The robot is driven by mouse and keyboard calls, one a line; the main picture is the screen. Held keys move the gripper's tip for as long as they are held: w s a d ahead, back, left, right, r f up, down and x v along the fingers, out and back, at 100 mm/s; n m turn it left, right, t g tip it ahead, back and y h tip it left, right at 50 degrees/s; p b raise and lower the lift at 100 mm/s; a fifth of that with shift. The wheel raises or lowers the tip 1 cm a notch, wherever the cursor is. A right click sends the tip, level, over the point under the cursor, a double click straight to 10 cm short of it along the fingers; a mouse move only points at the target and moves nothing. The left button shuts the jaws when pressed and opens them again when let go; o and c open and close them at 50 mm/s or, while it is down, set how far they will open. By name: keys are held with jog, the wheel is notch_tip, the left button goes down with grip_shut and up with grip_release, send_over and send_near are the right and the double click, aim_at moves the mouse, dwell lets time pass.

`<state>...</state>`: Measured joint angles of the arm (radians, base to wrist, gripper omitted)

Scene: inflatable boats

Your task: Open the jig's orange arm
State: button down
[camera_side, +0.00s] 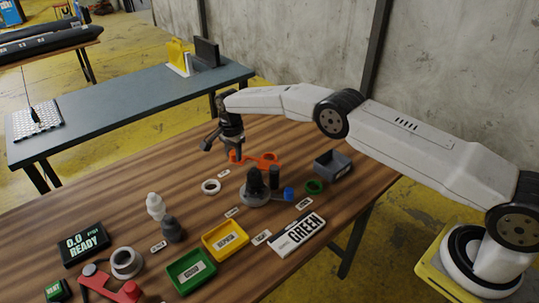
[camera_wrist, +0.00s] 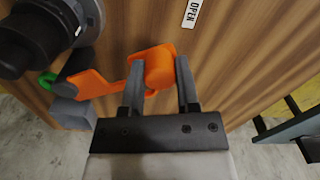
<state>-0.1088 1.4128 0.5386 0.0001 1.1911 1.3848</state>
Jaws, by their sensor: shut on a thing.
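The jig (camera_side: 258,198) is a round grey base with dark upright parts on the wooden table; part of it shows at the top left of the wrist view (camera_wrist: 38,32). Its orange arm (camera_side: 267,159) reaches out behind it in the side view. In the wrist view the orange arm (camera_wrist: 92,84) ends in a thick rounded knob. My gripper (camera_wrist: 160,78) has one finger on each side of this knob and is shut on it. In the side view my gripper (camera_side: 238,154) points down at the arm's left end. An "OPEN" label (camera_wrist: 192,13) lies just beyond the knob.
A white ring (camera_side: 211,187) lies left of the jig. A blue part (camera_side: 289,194) and a green ring (camera_side: 314,187) are to its right, with a grey bin (camera_side: 333,164) behind.

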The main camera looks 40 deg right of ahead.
jog(key=shift+w+d, duration=0.1)
jog(key=shift+d, duration=0.05)
jog(key=c, duration=0.6)
grip_release()
jog(key=shift+r, duration=0.15)
jog(key=shift+r, duration=3.8)
